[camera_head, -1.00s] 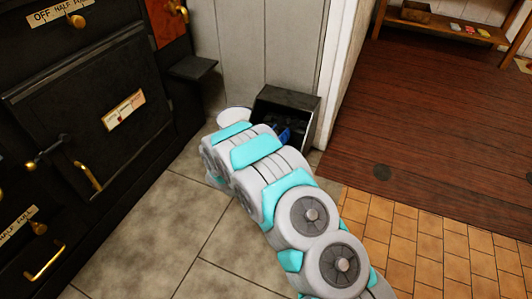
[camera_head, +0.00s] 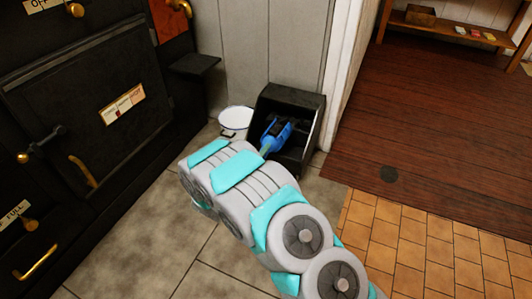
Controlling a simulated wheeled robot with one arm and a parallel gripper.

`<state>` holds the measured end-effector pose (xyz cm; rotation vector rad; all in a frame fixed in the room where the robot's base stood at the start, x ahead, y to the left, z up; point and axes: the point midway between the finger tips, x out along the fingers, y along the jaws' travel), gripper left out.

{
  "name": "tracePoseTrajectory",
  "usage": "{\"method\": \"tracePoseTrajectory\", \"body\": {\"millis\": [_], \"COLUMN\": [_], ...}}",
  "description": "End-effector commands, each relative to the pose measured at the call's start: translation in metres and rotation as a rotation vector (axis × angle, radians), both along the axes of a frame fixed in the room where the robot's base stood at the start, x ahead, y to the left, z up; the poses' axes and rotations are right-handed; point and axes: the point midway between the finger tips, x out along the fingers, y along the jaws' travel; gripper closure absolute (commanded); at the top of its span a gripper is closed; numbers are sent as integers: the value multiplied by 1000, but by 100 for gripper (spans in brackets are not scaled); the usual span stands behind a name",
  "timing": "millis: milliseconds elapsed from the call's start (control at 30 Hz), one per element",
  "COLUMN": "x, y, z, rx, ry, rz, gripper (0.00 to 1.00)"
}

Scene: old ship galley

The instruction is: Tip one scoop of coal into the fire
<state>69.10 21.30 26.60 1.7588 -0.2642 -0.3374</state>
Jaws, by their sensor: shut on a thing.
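A black open-fronted coal box (camera_head: 308,112) stands on the floor against the pale panelled wall. A blue scoop (camera_head: 275,135) with dark lumps in it shows at the mouth of the box. Its greenish handle end passes behind my arm. Inside the box it is too dark to tell the coal apart. My gripper is hidden behind my arm's last links, so its fingers and its hold cannot be seen. The black range (camera_head: 40,70) fills the left side. Its large labelled door (camera_head: 85,95) is shut, and no fire is visible.
A white enamel basin (camera_head: 236,119) with a dark rim stands left of the coal box. A small black shelf (camera_head: 194,63) juts from the range above it. Brass handles stick out from the range. The tiled floor (camera_head: 140,235) in front is clear.

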Motion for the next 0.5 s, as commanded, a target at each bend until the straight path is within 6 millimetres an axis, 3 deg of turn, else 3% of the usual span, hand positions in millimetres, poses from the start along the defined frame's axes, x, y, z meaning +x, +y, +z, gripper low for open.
{"method": "tracePoseTrajectory", "body": {"millis": [500], "x": [-33], "y": [13], "z": [25], "rx": [-18], "ry": [-55], "rz": [3], "gripper": [100]}}
